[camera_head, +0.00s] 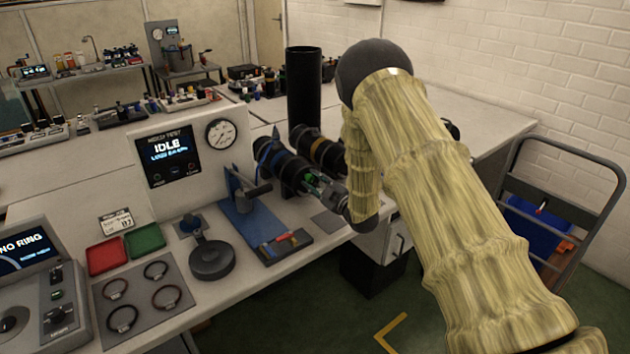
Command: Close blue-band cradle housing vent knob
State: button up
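The blue-band housing (283,166) is a black cylinder lying on the bench with its near end facing the lower right. A blue band (266,150) rings its far part. My gripper (313,183) is at the near end of this housing, with its fingers close to the end face. A small green detail shows by the fingertips; I cannot tell whether it is the vent knob or part of the gripper. Contact and finger opening are too small to make out. A second black housing with an orange-brown band (322,150) lies just behind, partly hidden by my arm.
A test panel reading IDLE (170,158) with a dial gauge (221,134) stands left of the housings. A tall black cylinder (304,88) stands behind. A cart (555,205) is at right.

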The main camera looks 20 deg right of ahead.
jog(key=shift+w+f, duration=0.2)
jog(key=shift+w, duration=0.15)
jog(key=shift+r, duration=0.1)
grip_shut()
